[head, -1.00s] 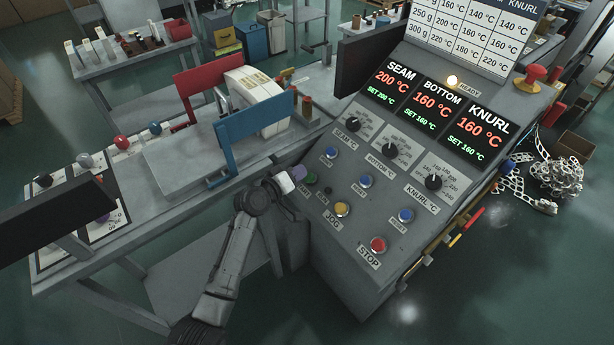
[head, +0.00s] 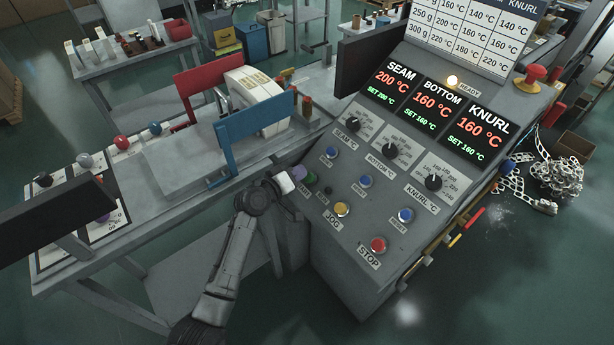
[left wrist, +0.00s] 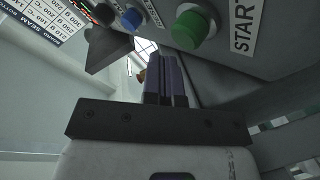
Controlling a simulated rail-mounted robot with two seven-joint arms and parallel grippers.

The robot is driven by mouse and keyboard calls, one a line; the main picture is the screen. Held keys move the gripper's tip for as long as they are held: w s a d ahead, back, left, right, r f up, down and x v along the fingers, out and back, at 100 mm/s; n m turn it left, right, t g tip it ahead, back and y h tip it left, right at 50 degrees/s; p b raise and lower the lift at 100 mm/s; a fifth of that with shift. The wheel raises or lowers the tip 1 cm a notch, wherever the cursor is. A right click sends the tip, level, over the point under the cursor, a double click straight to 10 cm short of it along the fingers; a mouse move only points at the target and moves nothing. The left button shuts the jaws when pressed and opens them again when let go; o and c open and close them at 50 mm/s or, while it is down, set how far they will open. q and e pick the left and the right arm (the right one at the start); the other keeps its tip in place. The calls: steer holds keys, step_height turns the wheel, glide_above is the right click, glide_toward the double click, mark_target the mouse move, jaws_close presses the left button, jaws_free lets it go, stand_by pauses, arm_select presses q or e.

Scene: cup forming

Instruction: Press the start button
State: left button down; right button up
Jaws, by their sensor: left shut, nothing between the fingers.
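The start button is a green push button at the left edge of the control panel (head: 375,215) in the head view (head: 311,177). It shows large in the left wrist view (left wrist: 190,28), with a START label (left wrist: 243,25) beside it. My left gripper (head: 298,173) is shut and empty, with its purple fingertips just left of the button. In the left wrist view the shut fingers (left wrist: 166,75) point up the picture, below and a little left of the button; I see no clear contact. My right gripper is not in view.
Near the start button sit blue buttons (head: 365,181), a yellow JOG button (head: 342,209) and a red STOP button (head: 378,244). A red emergency knob (head: 535,73) stands at the panel's upper right. A blue frame (head: 228,145) stands on the bench left of the gripper.

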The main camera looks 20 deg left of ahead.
arm_select(q)
steer(key=shift+f, duration=0.15)
steer(key=shift+w+d+f+b, duration=0.15)
steer(key=shift+w+f+b, duration=0.1)
steer(key=shift+b, duration=0.1)
stand_by(0.8)
steer(key=shift+w+d+f+b, duration=0.15)
steer(key=shift+w+f+b, duration=0.05)
steer(key=shift+f+b, duration=0.25)
steer(key=shift+r, duration=0.15)
stand_by(0.5)
steer(key=shift+s+a+r+p, duration=0.3)
steer(key=shift+s+r+p, duration=0.15)
steer(key=shift+r+p, duration=0.35)
steer(key=shift+f, duration=0.1)
